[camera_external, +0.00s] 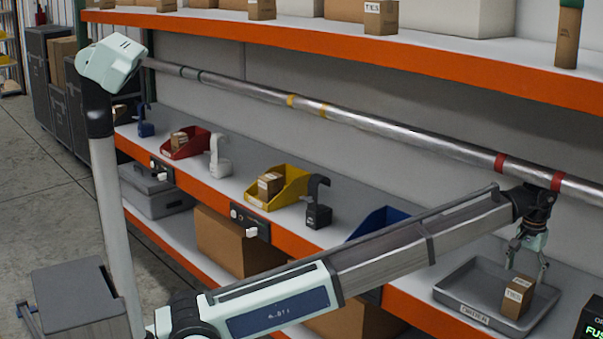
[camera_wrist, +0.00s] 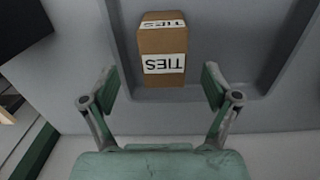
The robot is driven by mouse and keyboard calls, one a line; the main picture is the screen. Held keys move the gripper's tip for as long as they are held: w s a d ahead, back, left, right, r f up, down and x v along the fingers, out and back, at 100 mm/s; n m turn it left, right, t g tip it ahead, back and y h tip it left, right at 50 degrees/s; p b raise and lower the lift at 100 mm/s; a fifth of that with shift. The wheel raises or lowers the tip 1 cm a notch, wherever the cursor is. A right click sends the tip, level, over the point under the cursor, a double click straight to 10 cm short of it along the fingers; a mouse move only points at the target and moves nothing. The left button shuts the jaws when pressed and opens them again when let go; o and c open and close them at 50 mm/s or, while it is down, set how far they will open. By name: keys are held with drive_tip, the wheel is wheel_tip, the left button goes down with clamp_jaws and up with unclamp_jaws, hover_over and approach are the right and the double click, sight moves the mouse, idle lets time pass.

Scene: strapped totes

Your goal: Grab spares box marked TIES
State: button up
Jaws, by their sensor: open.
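The spares box marked TIES (camera_external: 517,298) is a small brown carton with a white label. It stands in a grey tray (camera_external: 463,292) at the right end of the orange-edged shelf. It also shows in the wrist view (camera_wrist: 163,50), where its TIES label appears upside down. My gripper (camera_external: 526,262) is open and empty above the tray, close to the box. In the wrist view my two green-padded fingers (camera_wrist: 161,88) are spread apart, and the box lies just beyond the gap between them, not gripped.
A dark device with green lettering (camera_external: 590,322) stands right of the tray. A blue bin (camera_external: 378,222), a yellow bin (camera_external: 292,187) and a red bin (camera_external: 196,143) sit along the shelf to the left. A metal rail (camera_external: 400,136) and upper shelf (camera_external: 480,65) run overhead.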

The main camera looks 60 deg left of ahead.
sight(522, 282)
drive_tip(key=shift+w+a+f, duration=0.2)
drive_tip(key=shift+w+f, duration=0.15)
drive_tip(key=shift+f, duration=0.1)
drive_tip(key=shift+f+p, duration=1)
drive_tip(key=shift+f, duration=2.35)
drive_tip(key=c, duration=1.4)
